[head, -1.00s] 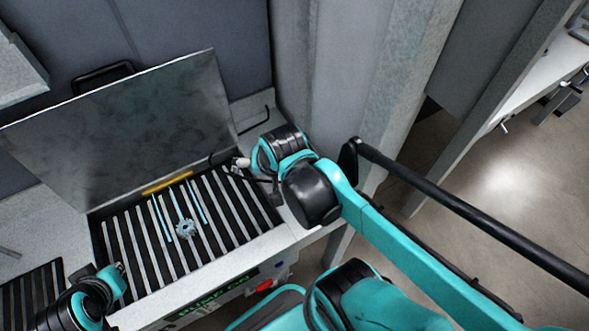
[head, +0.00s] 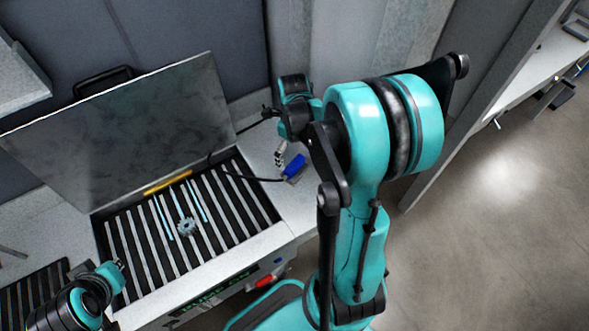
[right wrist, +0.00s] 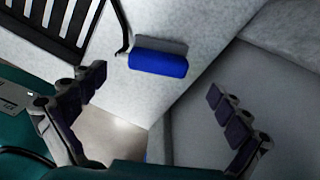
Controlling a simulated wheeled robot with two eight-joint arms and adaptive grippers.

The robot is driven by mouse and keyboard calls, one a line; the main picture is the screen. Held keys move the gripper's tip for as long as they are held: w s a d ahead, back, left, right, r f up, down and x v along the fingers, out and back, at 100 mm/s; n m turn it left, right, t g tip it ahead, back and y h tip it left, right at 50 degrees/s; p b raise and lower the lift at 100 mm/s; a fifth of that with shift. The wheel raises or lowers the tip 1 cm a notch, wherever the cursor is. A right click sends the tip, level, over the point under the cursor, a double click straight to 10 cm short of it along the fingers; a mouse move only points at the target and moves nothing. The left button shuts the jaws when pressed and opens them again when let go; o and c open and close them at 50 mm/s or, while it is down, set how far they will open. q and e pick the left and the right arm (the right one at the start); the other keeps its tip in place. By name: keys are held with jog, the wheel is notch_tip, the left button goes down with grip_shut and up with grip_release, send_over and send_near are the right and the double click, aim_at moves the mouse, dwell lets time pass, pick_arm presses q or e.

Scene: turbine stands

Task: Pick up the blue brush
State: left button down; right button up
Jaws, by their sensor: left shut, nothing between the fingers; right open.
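The blue brush (head: 294,166) lies on the light worktop just right of the slatted tray. In the right wrist view it shows as a blue block (right wrist: 160,63) with a grey strip along its upper side. My right gripper (right wrist: 158,82) is open and empty, with the brush ahead of it, roughly between the fingertips and not touching them. In the head view, my right gripper (head: 280,154) is small, just left of the brush. My left gripper (head: 119,266) is shut and empty at the tray's lower left edge.
The slatted tray (head: 133,264) holds a small grey-blue gear part (head: 187,228) and light-blue strips. A metal lid (head: 130,135) stands raised behind it. A thin dark curved rod (head: 250,178) passes close to the brush. A wall rises behind the worktop.

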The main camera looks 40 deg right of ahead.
aim_at(295, 163)
jog(key=f+b, duration=0.1)
jog(key=f, duration=0.2)
jog(key=f+b, duration=0.1)
jog(key=f, duration=0.2)
jog(key=shift+s+f, duration=0.2)
jog(key=shift+f, duration=0.05)
jog(key=c, duration=1.4)
notch_tip(295, 163, up, 10)
jog(key=p, duration=0.3)
jog(key=shift+r, duration=0.1)
jog(key=shift+c, duration=0.2)
jog(key=o, duration=0.4)
